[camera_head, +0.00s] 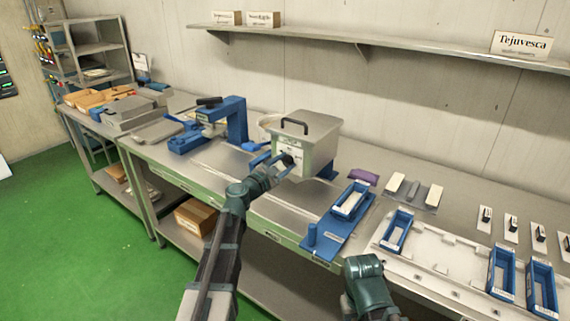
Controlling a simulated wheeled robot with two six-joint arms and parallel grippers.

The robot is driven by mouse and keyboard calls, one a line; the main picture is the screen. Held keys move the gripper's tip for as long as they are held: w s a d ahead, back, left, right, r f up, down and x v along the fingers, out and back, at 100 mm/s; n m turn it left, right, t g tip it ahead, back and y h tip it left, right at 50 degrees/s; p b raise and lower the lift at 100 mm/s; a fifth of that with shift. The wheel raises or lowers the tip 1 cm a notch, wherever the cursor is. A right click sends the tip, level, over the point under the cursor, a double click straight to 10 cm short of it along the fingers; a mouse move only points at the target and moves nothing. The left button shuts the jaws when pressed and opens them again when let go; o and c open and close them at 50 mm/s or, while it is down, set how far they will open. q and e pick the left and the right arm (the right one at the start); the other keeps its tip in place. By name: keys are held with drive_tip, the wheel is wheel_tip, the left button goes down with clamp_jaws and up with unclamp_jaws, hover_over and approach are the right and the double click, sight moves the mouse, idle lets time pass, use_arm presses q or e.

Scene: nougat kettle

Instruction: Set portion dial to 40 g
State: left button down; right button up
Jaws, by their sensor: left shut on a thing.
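A steel box-shaped machine (316,137) with a black lid handle stands on the middle of the bench. On its front face is a white scale plate with a small dark portion dial (287,159). My left gripper (279,163) reaches up to this front face and is shut on the dial. The fingers cover part of the dial, and the scale marks are too small to read. My right arm shows at the bottom centre, in front of the bench, but its fingers are not visible.
A blue press-like stand (233,121) is left of the machine. A blue tray on a blue base (337,235) is to its right. A pale board (440,262) with blue bins fills the right side. A shelf (390,42) runs along the wall above.

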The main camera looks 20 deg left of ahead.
use_arm(q)
drive_tip(key=shift+n, duration=0.7)
drive_tip(key=shift+c, duration=1.9)
unclamp_jaws()
drive_tip(key=shift+s, duration=0.1)
drive_tip(key=v, duration=1.3)
drive_tip(key=shift+s+a, duration=0.15)
drive_tip(key=shift+s, duration=0.15)
